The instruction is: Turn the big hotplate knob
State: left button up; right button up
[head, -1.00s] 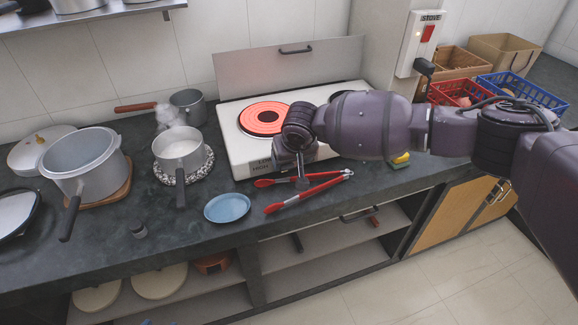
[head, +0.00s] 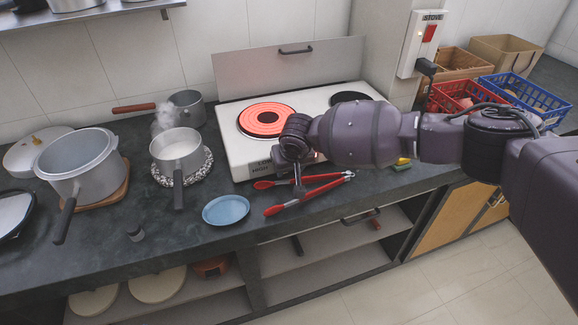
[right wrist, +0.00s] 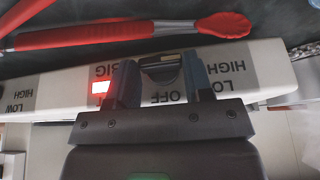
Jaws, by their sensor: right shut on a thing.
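The white hotplate (head: 240,152) stands on the dark counter. Its big left burner (head: 266,118) glows red, and its right burner (head: 350,97) is dark. In the head view my right gripper (head: 297,168) is at the hotplate's front face and its wrist hides the knob. In the right wrist view, upside down, my right gripper's fingers (right wrist: 162,80) are shut on the dark knob (right wrist: 168,65), between BIG, OFF, HIGH and LOW marks. A red light (right wrist: 100,87) is lit beside it. The knob's exact angle is hard to read. My left gripper is not in view.
Red tongs (head: 300,196) lie in front of the hotplate, close under my right gripper. A blue plate (head: 226,209) lies to their left. A steaming pot (head: 178,150) and a large pot (head: 78,160) stand further left. A sponge (head: 402,162) lies at right.

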jog(key=shift+d+f+y, duration=0.1)
jog(key=shift+d+y, duration=0.05)
jog(key=shift+y, duration=0.55)
jog(key=shift+c, duration=0.2)
jog(key=shift+d+f+m+g+y, duration=0.15)
jog(key=shift+m+g+y, duration=0.3)
jog(key=shift+y, duration=0.85)
jog(key=o, duration=0.9)
jog(key=shift+d, duration=0.1)
jog(key=shift+w, duration=0.1)
